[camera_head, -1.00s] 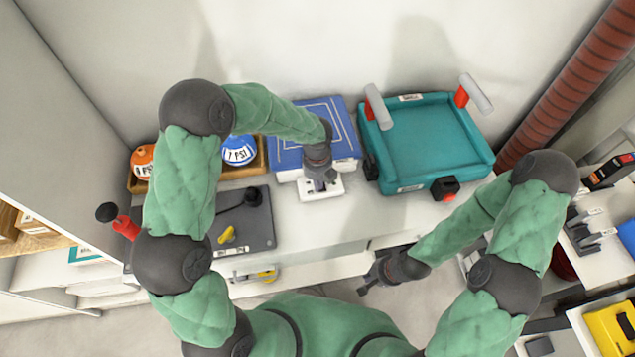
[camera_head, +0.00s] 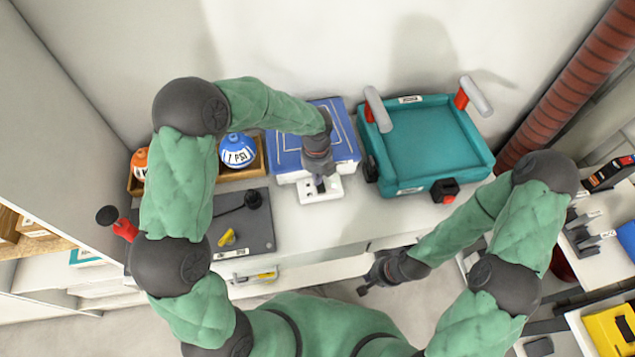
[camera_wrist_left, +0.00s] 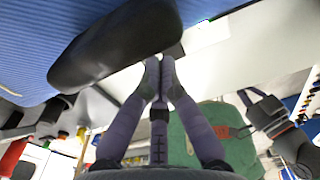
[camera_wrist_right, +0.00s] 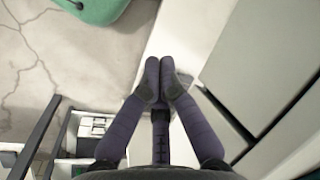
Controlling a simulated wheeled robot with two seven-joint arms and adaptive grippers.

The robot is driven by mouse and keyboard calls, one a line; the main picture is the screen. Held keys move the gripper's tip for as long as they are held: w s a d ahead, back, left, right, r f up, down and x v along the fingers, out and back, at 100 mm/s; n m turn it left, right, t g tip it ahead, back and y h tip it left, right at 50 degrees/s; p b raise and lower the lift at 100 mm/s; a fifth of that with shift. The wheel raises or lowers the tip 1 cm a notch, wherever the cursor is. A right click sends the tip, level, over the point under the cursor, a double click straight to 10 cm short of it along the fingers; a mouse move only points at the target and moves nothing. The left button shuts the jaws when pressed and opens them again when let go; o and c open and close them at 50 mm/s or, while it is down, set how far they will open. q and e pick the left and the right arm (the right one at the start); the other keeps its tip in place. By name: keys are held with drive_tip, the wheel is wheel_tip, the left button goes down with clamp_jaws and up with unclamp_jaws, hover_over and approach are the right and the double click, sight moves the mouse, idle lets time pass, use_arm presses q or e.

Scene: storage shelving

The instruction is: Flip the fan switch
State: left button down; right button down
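A white switch plate (camera_head: 326,193) sits on the counter in front of a blue-topped box. My left gripper (camera_head: 321,184) is over this plate and hides much of its middle, so I cannot tell the switch position or whether the fingers touch it. In the left wrist view my left fingers (camera_wrist_left: 160,78) are together with nothing visible between them. A large dark elongated part (camera_wrist_left: 115,40) is close beyond them; I cannot tell what it belongs to. My right gripper (camera_head: 366,287) is low in front of the counter, and its fingers (camera_wrist_right: 160,78) are together and empty.
The blue-topped box (camera_head: 345,150) is behind the plate. A teal tray (camera_head: 435,150) with upright handles stands right of it. A dark panel (camera_head: 255,230) with a yellow knob (camera_head: 227,237) lies left. A wooden tray (camera_head: 260,165) holds labelled round weights. Bare counter lies right of the plate.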

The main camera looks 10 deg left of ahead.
sight(317, 188)
use_arm(q)
wheel_tip(317, 188, up, 9)
drive_tip(key=shift+s, duration=0.15)
drive_tip(key=shift+d+r, duration=0.1)
drive_tip(key=w+r+p, duration=0.1)
drive_tip(key=p, duration=0.1)
drive_tip(key=r+g+p, duration=0.1)
drive_tip(key=p, duration=0.1)
drive_tip(key=shift+w+r, duration=0.2)
drive_tip(key=shift+w, duration=0.2)
idle(0.4)
drive_tip(key=f+b, duration=0.1)
drive_tip(key=f, duration=0.3)
drive_tip(key=s+f+b, duration=0.1)
drive_tip(key=f, duration=0.4)
drive_tip(key=s+f+b, duration=0.1)
drive_tip(key=f+b, duration=0.1)
drive_tip(key=f, duration=0.3)
drive_tip(key=shift+d, duration=0.25)
